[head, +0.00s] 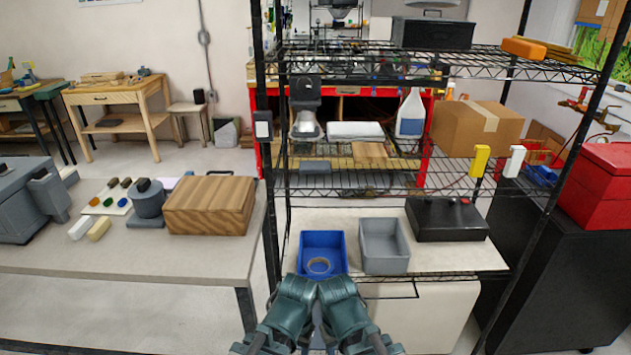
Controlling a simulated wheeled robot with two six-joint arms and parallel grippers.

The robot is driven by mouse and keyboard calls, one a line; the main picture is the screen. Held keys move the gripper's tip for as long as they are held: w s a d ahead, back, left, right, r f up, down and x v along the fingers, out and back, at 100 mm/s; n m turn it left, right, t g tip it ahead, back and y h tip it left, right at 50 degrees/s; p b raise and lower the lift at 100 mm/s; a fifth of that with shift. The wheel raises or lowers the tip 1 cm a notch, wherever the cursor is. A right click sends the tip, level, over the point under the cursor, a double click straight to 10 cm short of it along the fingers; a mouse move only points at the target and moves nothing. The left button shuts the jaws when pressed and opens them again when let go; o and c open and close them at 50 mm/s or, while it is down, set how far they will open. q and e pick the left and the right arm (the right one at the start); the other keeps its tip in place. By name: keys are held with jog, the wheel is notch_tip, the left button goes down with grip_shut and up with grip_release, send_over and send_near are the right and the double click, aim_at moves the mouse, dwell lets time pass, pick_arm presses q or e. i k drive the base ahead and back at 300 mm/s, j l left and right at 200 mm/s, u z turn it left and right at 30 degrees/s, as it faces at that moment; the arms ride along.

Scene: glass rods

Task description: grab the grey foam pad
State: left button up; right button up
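A dark grey flat block (315,168) lies on the wire shelf of the black rack, left of centre. It looks like the grey foam pad, though its material is too small to tell. Nothing touches it from my side. Two teal links of my arms show at the bottom centre, close together, below and in front of the rack. I make out no gripper fingers on either arm.
A blue bin (342,243) holding a ring, a grey bin (384,262) and a black case (446,219) stand on the lower surface. Black rack posts (268,190) flank the shelves.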

aim_at(306, 167)
jog(key=j+z, duration=0.2)
jog(key=z, duration=0.9)
jog(key=k+j+z, duration=0.1)
jog(key=j+z, duration=0.15)
jog(key=j, duration=0.15)
jog(key=k+j+z, duration=0.1)
jog(key=j+z, duration=0.2)
jog(key=k+j+z, duration=0.25)
jog(key=j, duration=0.15)
jog(key=k+j+z, duration=0.1)
jog(key=j+z, duration=0.15)
jog(key=k+j, duration=0.35)
jog(key=j, duration=0.2)
jog(key=k+j+z, duration=0.1)
jog(key=k+j, duration=0.3)
jog(key=j, duration=0.15)
